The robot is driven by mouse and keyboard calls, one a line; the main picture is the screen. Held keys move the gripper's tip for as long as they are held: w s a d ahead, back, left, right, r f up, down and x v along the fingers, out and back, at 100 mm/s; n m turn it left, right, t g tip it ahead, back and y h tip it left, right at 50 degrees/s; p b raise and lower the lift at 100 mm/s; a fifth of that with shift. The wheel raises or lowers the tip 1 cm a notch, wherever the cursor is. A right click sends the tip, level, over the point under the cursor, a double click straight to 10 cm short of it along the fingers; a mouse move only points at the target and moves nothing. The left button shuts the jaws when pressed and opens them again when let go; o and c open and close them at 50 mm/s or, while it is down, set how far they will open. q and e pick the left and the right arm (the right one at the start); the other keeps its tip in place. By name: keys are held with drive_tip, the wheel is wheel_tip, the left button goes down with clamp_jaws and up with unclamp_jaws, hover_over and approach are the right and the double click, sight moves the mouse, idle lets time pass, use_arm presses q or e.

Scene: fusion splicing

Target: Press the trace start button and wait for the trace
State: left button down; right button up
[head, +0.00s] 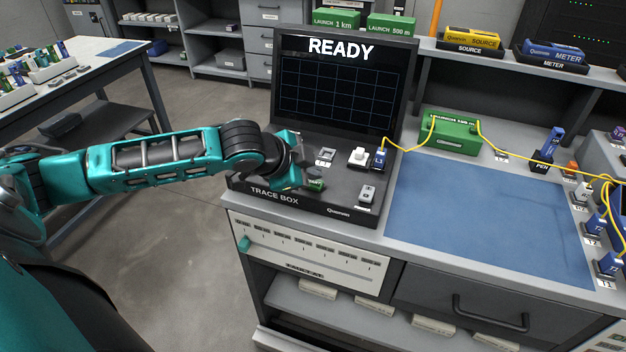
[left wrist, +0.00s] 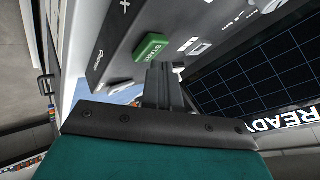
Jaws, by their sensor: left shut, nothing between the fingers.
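The trace box (head: 290,203) stands on the bench with its screen (head: 340,85) upright, showing READY over an empty grid. A green button (head: 317,185) sits on its front deck; it also shows in the left wrist view (left wrist: 151,47). My left gripper (head: 308,178) is shut and empty, close above the deck beside the green button. In the left wrist view its fingers (left wrist: 163,75) point toward the button; I cannot tell whether they touch it. A blue connector (head: 379,159) with a yellow fibre is plugged in at the deck's right. My right gripper is not in view.
A green launch box (head: 451,135) stands behind the blue mat (head: 480,215), with yellow fibre running to it. A blue pen (head: 548,145) and several connectors line the mat's right side. The mat is clear. A side table (head: 110,50) stands far left.

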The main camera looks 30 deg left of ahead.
sight(311, 185)
use_arm(q)
drive_tip(key=shift+f, duration=0.5)
idle(0.8)
drive_tip(key=shift+r+p, duration=0.95)
drive_tip(key=shift+p, duration=0.25)
wheel_tip(311, 185, up, 3)
drive_tip(key=p, duration=0.3)
drive_tip(key=shift+p, duration=0.3)
drive_tip(key=shift+r+p, duration=0.3)
drive_tip(key=shift+r, duration=0.7)
